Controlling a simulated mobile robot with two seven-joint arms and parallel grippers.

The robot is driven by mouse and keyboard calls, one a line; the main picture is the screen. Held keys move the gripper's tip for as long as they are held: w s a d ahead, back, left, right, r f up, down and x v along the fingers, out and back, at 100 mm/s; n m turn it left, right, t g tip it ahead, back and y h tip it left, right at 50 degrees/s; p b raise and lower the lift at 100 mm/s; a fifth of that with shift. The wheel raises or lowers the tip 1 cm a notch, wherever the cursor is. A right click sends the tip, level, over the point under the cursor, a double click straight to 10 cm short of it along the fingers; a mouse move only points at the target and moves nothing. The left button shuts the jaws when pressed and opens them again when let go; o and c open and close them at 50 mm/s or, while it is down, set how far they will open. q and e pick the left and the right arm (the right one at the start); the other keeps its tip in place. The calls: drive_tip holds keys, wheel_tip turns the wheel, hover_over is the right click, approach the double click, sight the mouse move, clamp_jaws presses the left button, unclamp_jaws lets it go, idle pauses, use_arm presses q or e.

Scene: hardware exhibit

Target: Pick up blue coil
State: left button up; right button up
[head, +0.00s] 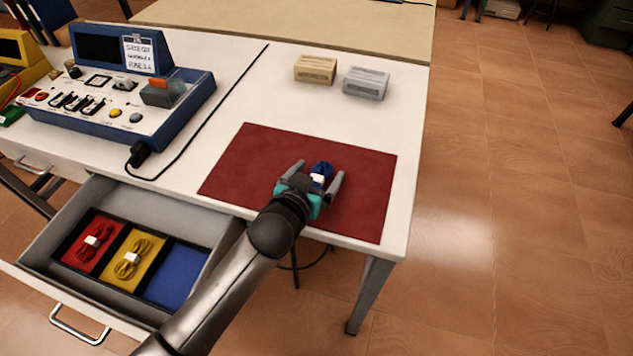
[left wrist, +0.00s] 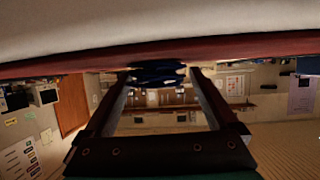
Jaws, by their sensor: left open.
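The blue coil (head: 321,170) with a white band lies on the dark red mat (head: 250,165) on the white table. My left gripper (head: 312,175) is open and low over the mat, with one finger on each side of the coil. In the left wrist view the coil (left wrist: 158,75) shows dark blue between the far ends of the open fingers of the gripper (left wrist: 160,82). I cannot tell whether the fingers touch it. My right gripper is not in view.
An open drawer (head: 45,236) below the table holds a red coil (head: 92,241), a yellow coil (head: 132,258) and an empty blue compartment (head: 175,275). A blue control box (head: 200,95) stands at left; a tan block (head: 315,70) and a grey block (head: 366,83) stand behind the mat.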

use_arm(q)
drive_tip(key=shift+w+d+f, duration=0.1)
drive_tip(key=shift+w+d, duration=0.05)
drive_tip(key=shift+w, duration=0.1)
drive_tip(key=c, duration=1.4)
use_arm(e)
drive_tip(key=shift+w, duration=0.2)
use_arm(q)
drive_tip(key=shift+c, duration=0.2)
